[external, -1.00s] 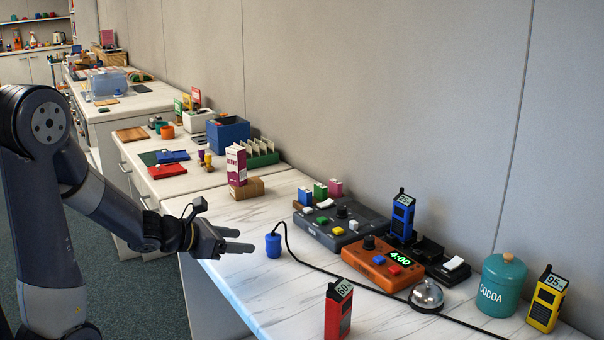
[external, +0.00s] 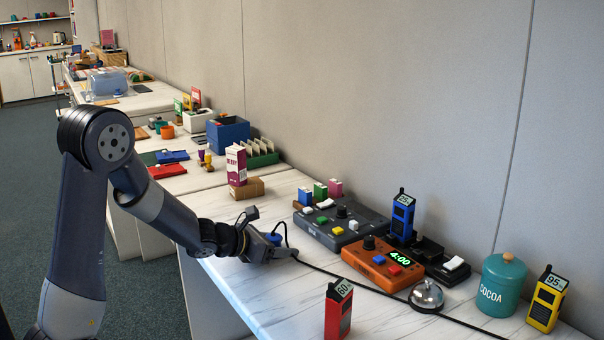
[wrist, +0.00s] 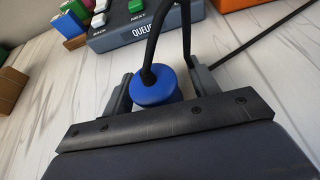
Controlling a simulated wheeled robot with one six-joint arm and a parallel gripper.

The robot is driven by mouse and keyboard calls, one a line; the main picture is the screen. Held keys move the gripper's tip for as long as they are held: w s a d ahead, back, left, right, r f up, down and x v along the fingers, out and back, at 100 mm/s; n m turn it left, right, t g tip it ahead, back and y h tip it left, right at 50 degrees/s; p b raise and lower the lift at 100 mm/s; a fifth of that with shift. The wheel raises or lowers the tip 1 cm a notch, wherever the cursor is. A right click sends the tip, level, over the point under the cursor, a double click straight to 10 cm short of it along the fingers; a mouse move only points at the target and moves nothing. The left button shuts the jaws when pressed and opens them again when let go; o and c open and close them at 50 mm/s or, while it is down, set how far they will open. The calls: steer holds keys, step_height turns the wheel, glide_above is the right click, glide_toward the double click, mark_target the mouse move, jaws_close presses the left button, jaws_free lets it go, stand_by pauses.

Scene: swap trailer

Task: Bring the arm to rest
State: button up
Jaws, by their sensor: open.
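My gripper (external: 283,250) is low over the near edge of the white counter. In the wrist view its two fingers (wrist: 163,92) are apart, one on each side of a blue cylinder-shaped plug (wrist: 152,88) with a black cable. The plug appears between the fingers, with a gap at least on its right side; contact on the left cannot be told. In the external view the plug (external: 273,238) is partly hidden behind my gripper. My arm reaches forward from the left, bent at the elbow.
The black cable (external: 345,275) runs right across the counter. Behind are a grey button console (external: 342,225) and an orange timer box (external: 383,265). A red meter (external: 338,312), a bell (external: 427,295) and a cocoa tin (external: 502,285) stand right. A milk carton (external: 236,165) stands left.

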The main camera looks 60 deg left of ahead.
steer(key=shift+r, duration=1)
